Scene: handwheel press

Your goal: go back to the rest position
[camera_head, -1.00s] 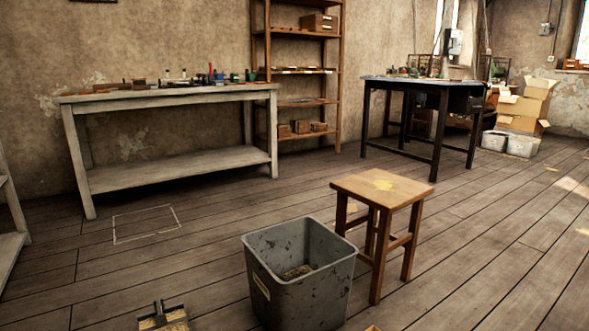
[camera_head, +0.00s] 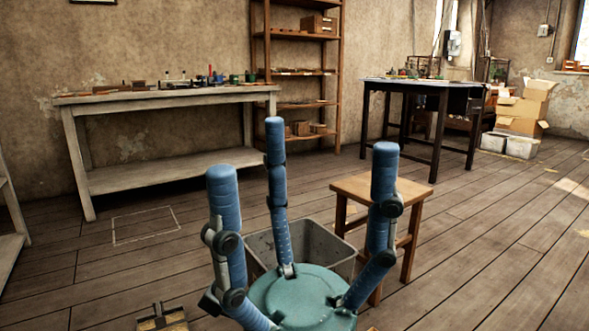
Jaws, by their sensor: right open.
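My right gripper (camera_head: 290,195) stands upright at the bottom middle of the head view. Its blue fingers are spread wide around a green palm, and nothing is between them. It shows in front of the grey bin (camera_head: 335,240) and hides much of it. My left gripper is not in view. No handwheel press can be made out clearly.
A dustpan-like thing (camera_head: 163,320) lies on the floor at the bottom left. A pale workbench (camera_head: 175,172), a shelf (camera_head: 337,60) and a dark table (camera_head: 437,130) stand farther back.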

